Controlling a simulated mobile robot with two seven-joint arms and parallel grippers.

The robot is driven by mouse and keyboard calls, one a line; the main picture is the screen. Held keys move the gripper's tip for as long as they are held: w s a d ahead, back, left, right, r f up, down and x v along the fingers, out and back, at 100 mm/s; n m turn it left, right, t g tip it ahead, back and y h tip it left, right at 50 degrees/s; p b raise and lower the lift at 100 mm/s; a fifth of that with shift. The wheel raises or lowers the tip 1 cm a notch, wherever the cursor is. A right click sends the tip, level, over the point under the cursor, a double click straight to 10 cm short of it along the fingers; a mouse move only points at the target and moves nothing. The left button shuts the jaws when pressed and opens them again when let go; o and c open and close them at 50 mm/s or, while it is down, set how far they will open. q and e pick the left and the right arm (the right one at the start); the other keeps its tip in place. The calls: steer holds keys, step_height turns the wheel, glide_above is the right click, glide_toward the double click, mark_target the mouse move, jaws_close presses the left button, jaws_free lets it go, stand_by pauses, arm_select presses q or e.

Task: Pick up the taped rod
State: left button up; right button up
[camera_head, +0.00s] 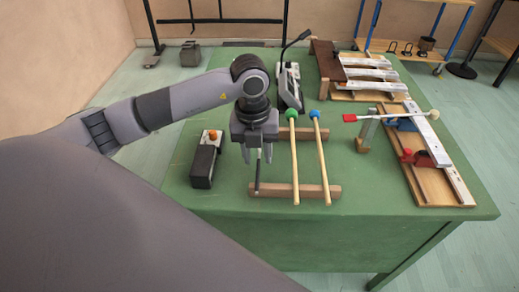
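A thin rod (258,172), dark with a pale upper part, lies at the left of a wooden rack (315,191) on the green table. Its upper length is hidden by my gripper, and I cannot make out its tape clearly. My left gripper (257,158) points down over this rod, with its two fingers apart on either side of it. I see no firm contact. Two mallets, one with a green head (291,114) and one with a blue head (314,114), lie to the right on the same rack. My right gripper is not in view.
A black box (203,167) with an orange knob stands left of the rack. A microphone-like device (289,88) is behind it. A red-ended stick (385,116) rests across a post on the right. Metal-bar boards (440,165) line the table's right side. The front table edge is clear.

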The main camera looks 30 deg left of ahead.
arm_select(q)
steer(key=shift+f, duration=0.25)
jaws_close()
steer(key=shift+r, duration=0.2)
